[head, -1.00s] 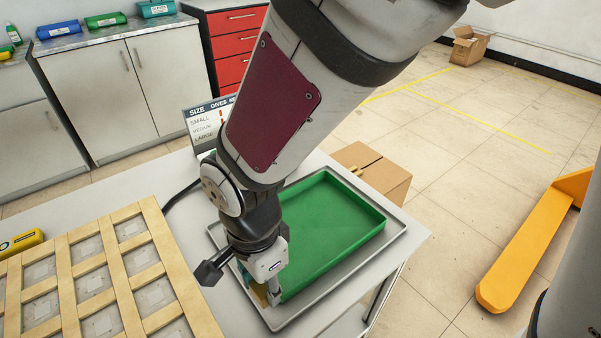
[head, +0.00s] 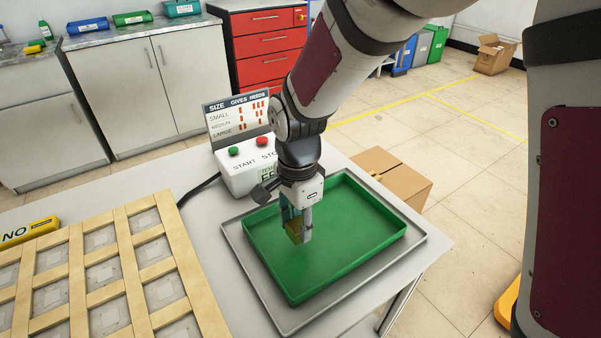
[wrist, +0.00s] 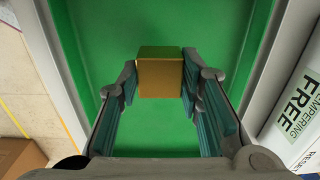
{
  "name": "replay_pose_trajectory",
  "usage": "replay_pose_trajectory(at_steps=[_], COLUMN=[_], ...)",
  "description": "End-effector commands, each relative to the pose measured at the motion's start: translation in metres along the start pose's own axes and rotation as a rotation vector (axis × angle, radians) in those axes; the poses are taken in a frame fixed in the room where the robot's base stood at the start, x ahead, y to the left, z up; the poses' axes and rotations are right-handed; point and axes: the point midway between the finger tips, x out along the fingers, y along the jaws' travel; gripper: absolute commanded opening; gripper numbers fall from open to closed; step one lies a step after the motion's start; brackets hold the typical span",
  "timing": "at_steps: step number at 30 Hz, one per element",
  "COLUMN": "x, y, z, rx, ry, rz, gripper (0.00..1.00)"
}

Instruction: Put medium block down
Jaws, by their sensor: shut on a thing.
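The medium block (wrist: 160,78) is a gold-coloured block between my fingertips in the wrist view. In the head view the block (head: 293,230) shows partly behind my fingers. My gripper (head: 301,228) is shut on it, and it also shows in the wrist view (wrist: 160,84). The gripper points down over the green tray (head: 345,235), inside its rim. I cannot tell whether the block touches the tray floor. The tray looks empty otherwise and sits on a grey metal tray (head: 262,290).
The heater box (head: 240,172) with green and red buttons and a size sign (head: 238,115) stands behind the tray. A wooden grid (head: 130,260) lies at left. A cardboard box (head: 392,178) stands beyond the table's right edge. The green tray's right part is free.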

Motion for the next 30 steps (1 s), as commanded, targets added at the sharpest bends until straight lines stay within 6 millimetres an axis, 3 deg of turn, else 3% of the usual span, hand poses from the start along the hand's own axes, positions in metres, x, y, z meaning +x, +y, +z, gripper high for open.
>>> replay_pose_trajectory(at_steps=[4,12,23,24,26,30], x=[0.005,0.036,0.038,0.038,0.038,0.038], y=[-0.002,-0.002,-0.002,-0.001,-0.001,-0.001], z=[-0.003,-0.003,-0.002,-0.002,-0.002,-0.002], rx=[0.000,0.000,0.000,0.000,0.000,0.000], ry=[0.000,0.000,0.000,0.000,0.000,0.000], rz=[0.001,0.002,0.000,0.001,0.001,0.001], gripper=[0.00,0.00,0.00,0.40,0.53,0.53])
